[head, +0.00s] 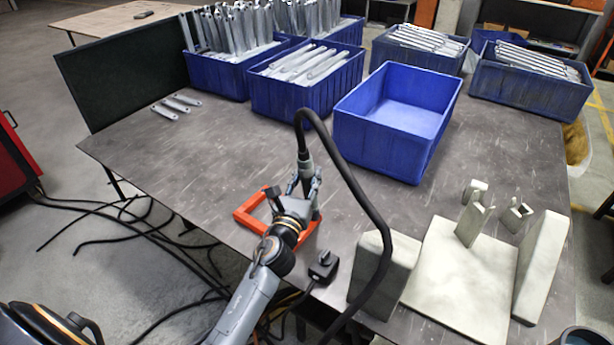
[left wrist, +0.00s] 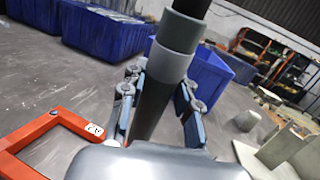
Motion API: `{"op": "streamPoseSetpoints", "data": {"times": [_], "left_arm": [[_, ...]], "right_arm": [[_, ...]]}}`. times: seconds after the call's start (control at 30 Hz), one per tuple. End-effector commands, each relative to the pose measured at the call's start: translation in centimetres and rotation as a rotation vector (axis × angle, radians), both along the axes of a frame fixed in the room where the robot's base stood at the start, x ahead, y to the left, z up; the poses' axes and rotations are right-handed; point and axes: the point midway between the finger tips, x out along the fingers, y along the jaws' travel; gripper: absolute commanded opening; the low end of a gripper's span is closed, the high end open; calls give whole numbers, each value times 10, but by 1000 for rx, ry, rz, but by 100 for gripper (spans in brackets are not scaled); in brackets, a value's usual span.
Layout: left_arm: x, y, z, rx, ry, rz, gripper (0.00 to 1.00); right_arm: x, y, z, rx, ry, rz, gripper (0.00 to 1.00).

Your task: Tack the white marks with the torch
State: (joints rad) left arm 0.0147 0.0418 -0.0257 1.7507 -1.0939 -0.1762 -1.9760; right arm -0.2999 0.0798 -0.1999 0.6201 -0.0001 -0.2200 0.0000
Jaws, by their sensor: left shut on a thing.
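My left gripper (head: 304,190) is shut on the torch (head: 304,158), a dark and grey cylinder with a thick black hose arching up and down to the front edge. In the left wrist view the torch (left wrist: 165,75) stands between the two fingers (left wrist: 158,110). The torch is over the table beside an orange frame (head: 240,219); its tip is hidden by the gripper. A pale fixture plate (head: 455,280) at the right carries upright pieces, including a bracket (head: 472,222). I cannot make out white marks on it. My right gripper is not in view.
An empty blue bin (head: 385,145) stands mid-table. Blue bins with metal parts (head: 300,95) line the back. Three flat metal strips (head: 176,105) lie at the left. A black block (head: 323,266) sits near the front edge. The hose crosses before a pale block (head: 372,262). The middle left table is clear.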

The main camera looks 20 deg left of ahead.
Motion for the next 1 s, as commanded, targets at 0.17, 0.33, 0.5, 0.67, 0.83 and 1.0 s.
{"op": "streamPoseSetpoints", "data": {"times": [0.17, 0.33, 0.5, 0.67, 0.83, 1.0], "left_arm": [[0, 0, 7, -2, 4, 1, 0], [0, 0, 26, 0, 1, 0, 0], [0, 0, 44, 0, 0, 0, 0], [0, 0, 59, 0, -1, -1, 0], [0, 0, 62, 0, -1, -1, 0], [0, 0, 61, 0, -2, -1, 0]], "right_arm": [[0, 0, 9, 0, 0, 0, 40], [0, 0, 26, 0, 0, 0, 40], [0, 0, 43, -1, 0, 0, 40], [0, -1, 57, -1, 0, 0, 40], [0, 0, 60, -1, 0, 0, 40], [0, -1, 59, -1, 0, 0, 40]]}}
